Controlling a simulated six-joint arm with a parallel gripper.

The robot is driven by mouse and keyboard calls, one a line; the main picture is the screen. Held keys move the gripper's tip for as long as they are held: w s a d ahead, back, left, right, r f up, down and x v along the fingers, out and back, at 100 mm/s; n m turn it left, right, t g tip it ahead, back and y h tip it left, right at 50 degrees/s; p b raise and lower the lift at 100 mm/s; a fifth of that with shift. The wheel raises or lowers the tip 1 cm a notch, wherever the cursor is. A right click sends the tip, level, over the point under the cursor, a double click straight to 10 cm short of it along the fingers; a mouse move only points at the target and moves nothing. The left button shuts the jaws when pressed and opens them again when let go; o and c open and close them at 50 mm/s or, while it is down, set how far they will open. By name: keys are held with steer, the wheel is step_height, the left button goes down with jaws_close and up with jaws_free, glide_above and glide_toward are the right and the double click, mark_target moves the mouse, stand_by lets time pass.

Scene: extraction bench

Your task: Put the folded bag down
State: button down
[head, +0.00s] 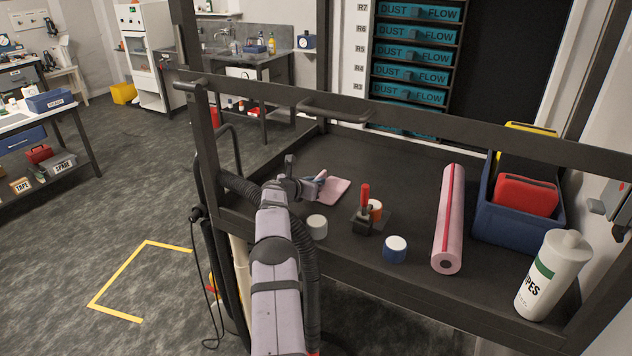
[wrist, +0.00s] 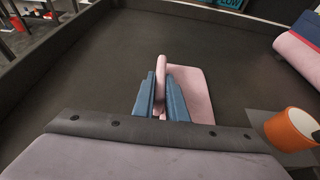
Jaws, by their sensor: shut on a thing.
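The folded bag is a flat pink piece (head: 335,189) at the left part of the dark bench top. In the wrist view the bag (wrist: 192,92) has a raised pink fold standing between my blue fingers, and a flat pink part spreads to the right. My gripper (wrist: 161,102) is shut on that fold. In the head view my gripper (head: 318,184) is low over the bench at the bag's left edge. The flat part appears to lie on or just above the surface; I cannot tell if it touches. The fingers hide the lower fold.
A long pink roll (head: 448,220), a blue bin (head: 510,230) and a wipes bottle (head: 550,278) stand farther right. The back is clear.

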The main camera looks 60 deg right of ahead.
steer(key=shift+f, duration=0.2)
steer(key=c, duration=1.8)
jaws_free()
steer(key=shift+o, duration=0.2)
steer(key=shift+r, duration=0.3)
steer(key=shift+a, duration=0.1)
steer(key=shift+b+v, duration=0.95)
steer(key=shift+v, duration=0.4)
steer(key=shift+b+v, duration=1.75)
steer(key=shift+v, duration=2.8)
steer(key=shift+f, duration=0.1)
